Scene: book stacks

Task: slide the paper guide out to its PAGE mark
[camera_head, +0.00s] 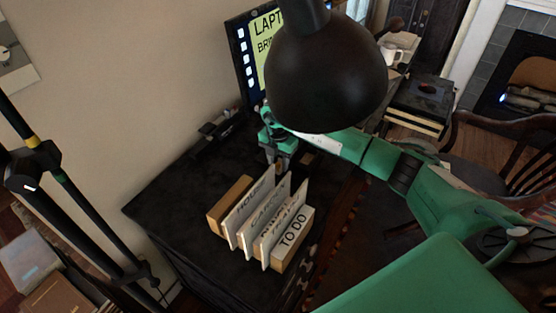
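I cannot make out the paper guide or its PAGE mark; the lamp and my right arm cover part of the desk's far end. My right gripper (277,158) is at the end of the green arm from the right, low over the dark desk (165,205), behind the upright cards. Its fingers are small and dark, and I cannot tell whether they are open or shut, or whether they touch anything. A pale strip (318,143) shows beside the arm near the gripper; I cannot tell what it is. My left gripper is not in view.
A dark lamp shade (327,80) hangs in front of the screen (256,48). The desk's left part is clear. A chair (510,150) stands to the right.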

